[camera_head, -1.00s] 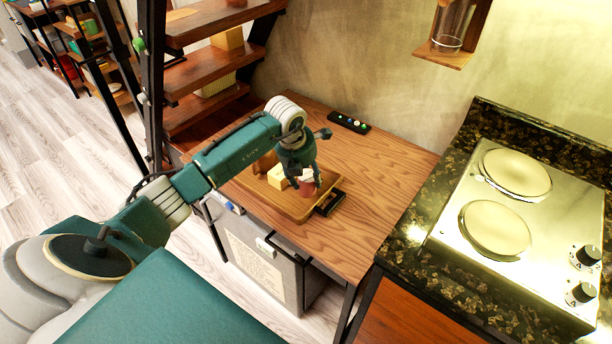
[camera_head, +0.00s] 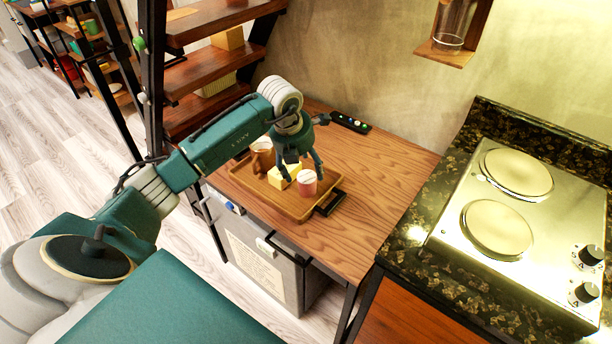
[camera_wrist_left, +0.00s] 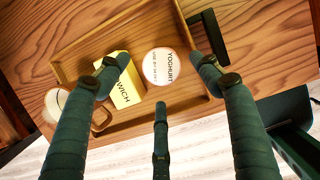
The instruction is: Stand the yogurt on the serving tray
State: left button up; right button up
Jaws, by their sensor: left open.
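The yogurt (camera_head: 307,184), a small reddish cup with a white lid, stands upright on the wooden serving tray (camera_head: 268,198), near its right end. Its lid, lettered YOGHURT, faces up in the left wrist view (camera_wrist_left: 165,67). My left gripper (camera_head: 305,169) is open just above and behind the yogurt, and its fingers are apart from it as far as I can see. In the left wrist view the open fingers spread around the lid with nothing between them. My right gripper is not in view.
A yellow sandwich pack (camera_head: 284,175) sits on the tray left of the yogurt, close to one finger. A brown mug (camera_head: 262,157) stands at the tray's left end. A dark remote-like strip (camera_head: 350,122) lies at the wall. The wooden tabletop right of the tray (camera_head: 385,170) is clear.

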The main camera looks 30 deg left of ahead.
pick_arm(q)
jog(key=v, duration=0.7)
jog(key=shift+b, duration=0.35)
jog(key=shift+f, duration=0.1)
